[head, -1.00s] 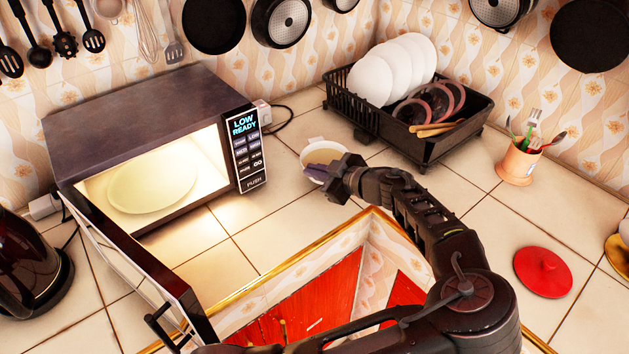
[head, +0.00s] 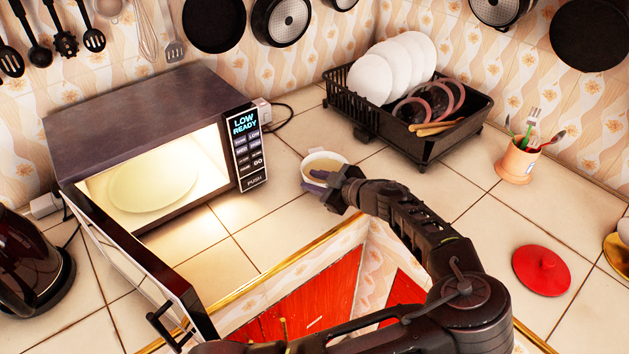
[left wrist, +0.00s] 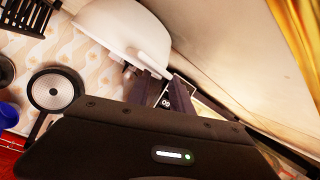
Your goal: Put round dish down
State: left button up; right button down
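The round dish is a small white bowl (head: 325,160) on the tiled counter, to the right of the microwave. It appears upright and resting on the tiles. My left gripper (head: 335,187) is at the near side of the dish, low over the counter, and partly covers its near rim. In the left wrist view the dish (left wrist: 125,32) shows large and pale, just beyond the fingertips (left wrist: 163,84). The fingers are apart, with a gap between them. I cannot tell whether one finger still touches the dish. My right gripper is not in view.
An open, lit microwave (head: 150,130) with a plate (head: 153,187) inside stands at left, its door (head: 135,262) swung toward me. A black dish rack (head: 432,140) stands behind. A cutlery cup (head: 517,164) and a red lid (head: 541,270) are at right. Tiles right of the gripper are clear.

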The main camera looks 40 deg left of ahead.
pick_arm(q)
jog(key=shift+r, duration=0.1)
jog(key=shift+d+r, duration=0.1)
jog(key=shift+d, duration=0.45)
jog(key=b+v, duration=0.3)
jog(key=v, duration=0.8)
